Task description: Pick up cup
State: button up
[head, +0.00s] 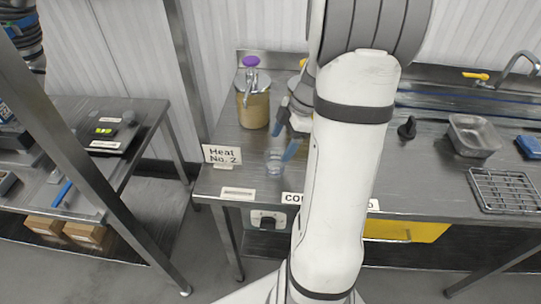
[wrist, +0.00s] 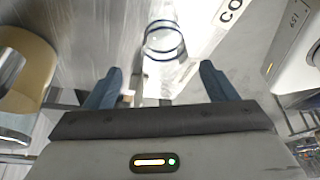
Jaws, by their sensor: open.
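A small clear cup (head: 274,160) with a bluish rim stands on the steel counter, near its front left corner. In the wrist view the cup (wrist: 163,41) lies ahead of my gripper (wrist: 160,84), roughly centred between the two blue fingertips but beyond them. My gripper is open and empty. In the head view my gripper (head: 286,128) is just above and beside the cup; one blue finger overlaps it in the picture. My arm hides part of the gripper and the counter behind it.
A tan dispenser (head: 256,105) with a purple knob stands behind the cup. A "Heat No. 2" sign (head: 222,154) is at the left. A steel pan (head: 474,135), a wire rack (head: 505,190) and a black knob-like object (head: 407,128) are to the right.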

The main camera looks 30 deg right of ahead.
aim_at(272, 161)
jog(key=shift+f, duration=0.25)
jog(key=x, duration=0.2)
jog(key=p+x, duration=0.1)
jog(key=x, duration=0.1)
jog(key=p+x, duration=0.1)
jog(key=x, duration=0.1)
jog(key=shift+s+a+f, duration=0.1)
jog(key=shift+s+a, duration=0.1)
jog(key=shift+a, duration=0.2)
jog(key=shift+w+a+f, duration=0.1)
jog(key=shift+f, duration=0.35)
jog(key=c, duration=1.1)
